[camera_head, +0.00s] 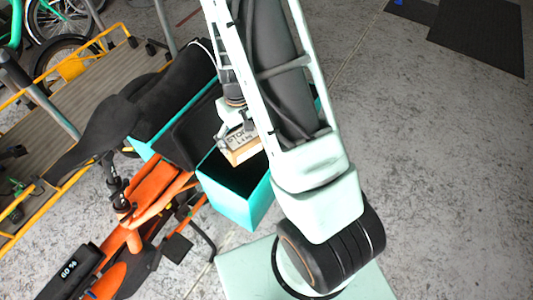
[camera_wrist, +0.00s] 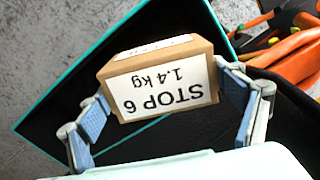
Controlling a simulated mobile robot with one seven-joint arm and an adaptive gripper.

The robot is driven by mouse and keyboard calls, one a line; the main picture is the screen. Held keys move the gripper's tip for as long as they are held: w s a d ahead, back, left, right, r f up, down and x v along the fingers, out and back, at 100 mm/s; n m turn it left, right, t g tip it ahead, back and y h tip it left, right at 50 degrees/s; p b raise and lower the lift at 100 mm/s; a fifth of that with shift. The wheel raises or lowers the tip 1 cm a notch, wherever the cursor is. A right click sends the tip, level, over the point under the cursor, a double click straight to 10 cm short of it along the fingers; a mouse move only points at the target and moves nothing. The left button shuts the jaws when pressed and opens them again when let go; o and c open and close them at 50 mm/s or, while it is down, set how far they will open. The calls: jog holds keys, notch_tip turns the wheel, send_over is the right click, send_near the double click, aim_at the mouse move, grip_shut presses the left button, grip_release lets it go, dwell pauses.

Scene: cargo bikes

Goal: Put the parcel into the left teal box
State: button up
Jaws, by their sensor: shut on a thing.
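The parcel is a small brown cardboard box with a white label reading "STOP 6, 1.4 kg"; it shows in the head view (camera_head: 243,152) and the wrist view (camera_wrist: 160,85). My gripper (camera_head: 237,137) is shut on it, with blue-grey finger pads on two opposite sides in the wrist view (camera_wrist: 162,88). The parcel is over the open mouth of the nearer teal box (camera_head: 238,202), whose inside is dark. In the wrist view the box's teal rim (camera_wrist: 75,72) runs beyond the parcel. Another teal box (camera_head: 143,149) lies to the left, mostly hidden by black covers. My arm hides part of the nearer box.
An orange cargo bike (camera_head: 155,190) with a black saddle (camera_head: 105,125) and a display reading 60 % (camera_head: 70,268) stands beside the boxes. A yellow-edged wooden rack (camera_head: 85,90) is at upper left.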

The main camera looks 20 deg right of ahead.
jog(key=w+f+n+b, duration=0.3)
jog(key=f+n+b, duration=0.1)
jog(key=f+b, duration=1)
jog(key=shift+b, duration=2.15)
jog(key=b, duration=0.4)
send_over(246, 177)
jog(key=shift+w+f, duration=0.15)
jog(key=shift+f, duration=4.9)
jog(key=shift+f, duration=0.2)
jog(key=o, duration=2)
notch_tip(246, 177, up, 12)
jog(key=p, duration=0.4)
jog(key=shift+r, duration=0.15)
jog(key=shift+d, duration=0.15)
